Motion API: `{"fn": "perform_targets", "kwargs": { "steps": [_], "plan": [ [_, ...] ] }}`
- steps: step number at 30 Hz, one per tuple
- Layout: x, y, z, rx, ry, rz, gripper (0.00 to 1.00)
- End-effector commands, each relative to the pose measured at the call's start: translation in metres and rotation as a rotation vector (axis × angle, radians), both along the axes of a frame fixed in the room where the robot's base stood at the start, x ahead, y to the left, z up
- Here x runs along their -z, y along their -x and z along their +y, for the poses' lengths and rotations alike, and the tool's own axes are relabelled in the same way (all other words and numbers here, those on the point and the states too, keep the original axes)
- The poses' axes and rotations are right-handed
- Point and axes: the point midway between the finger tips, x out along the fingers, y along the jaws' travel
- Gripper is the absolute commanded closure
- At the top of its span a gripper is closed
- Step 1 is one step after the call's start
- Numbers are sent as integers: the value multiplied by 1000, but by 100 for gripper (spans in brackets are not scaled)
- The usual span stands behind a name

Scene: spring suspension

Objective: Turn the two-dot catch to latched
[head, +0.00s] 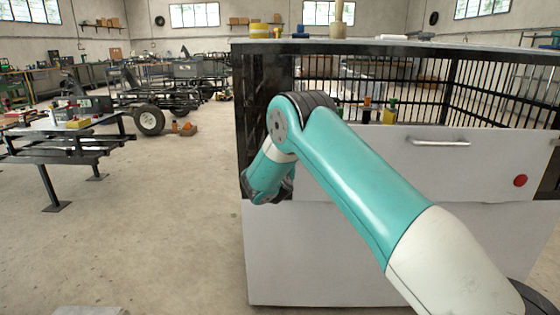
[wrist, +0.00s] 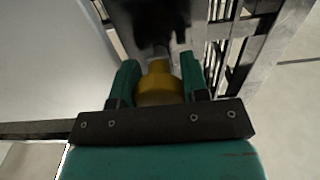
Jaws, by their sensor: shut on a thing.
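In the wrist view my gripper (wrist: 158,82) has its two green fingers closed on either side of a yellow knob-like piece (wrist: 160,88). The piece sits against a dark post or panel of the cage. No dots show on it, so I cannot tell its marking or which way it is turned. In the head view my own arm covers the cage's left corner and hides the gripper and this piece.
The cage has a white front panel (head: 375,160) with a bar handle (head: 440,142) and a red button (head: 520,181). Black bars (head: 410,80) enclose its upper part. A workbench (head: 60,138) stands at the left. The floor (head: 170,220) between is clear.

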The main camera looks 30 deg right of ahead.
Motion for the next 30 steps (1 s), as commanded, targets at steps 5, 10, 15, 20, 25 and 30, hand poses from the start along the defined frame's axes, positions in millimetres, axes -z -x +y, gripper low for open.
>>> {"fn": "perform_targets", "kwargs": {
  "steps": [5, 10, 15, 20, 25, 30],
  "plan": [
    [2, 1, -1, 2, -13, -9, 100],
    [4, 1, -1, 3, -64, -45, 100],
    [8, 1, -1, 3, -158, -110, 100],
    [10, 1, -1, 2, -278, -192, 100],
    [10, 1, -2, 2, -412, -284, 100],
    [10, 2, -2, 3, -545, -374, 100]
  ]
}}
